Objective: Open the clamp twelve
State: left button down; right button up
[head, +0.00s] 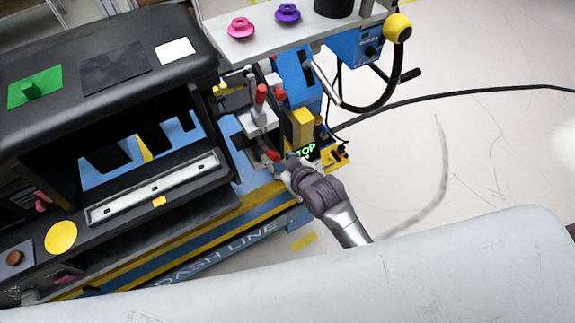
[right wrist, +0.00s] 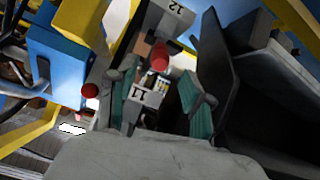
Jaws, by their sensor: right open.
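Clamp twelve shows by its label block "12" (right wrist: 172,12) at the top of the right wrist view. A red handle tip (right wrist: 160,56) stands just below that label; I cannot tell which clamp it belongs to. A block marked "11" (right wrist: 140,95) lies nearer, between the teal-padded fingers of my right gripper (right wrist: 160,88). The gripper is open and nothing is held. In the head view my right gripper (head: 281,165) is beside a lower red handle (head: 272,155). An upright red handle (head: 261,94) stands farther back. My left gripper is not in view.
The black dashboard module (head: 150,185) fills the left side. A grey shelf (head: 270,36) with pink and purple knobs hangs above the clamps. A yellow block (head: 302,124) and blue housing stand close to the gripper. Open floor lies right, crossed by a black cable.

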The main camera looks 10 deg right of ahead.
jog(key=shift+v, duration=1.6)
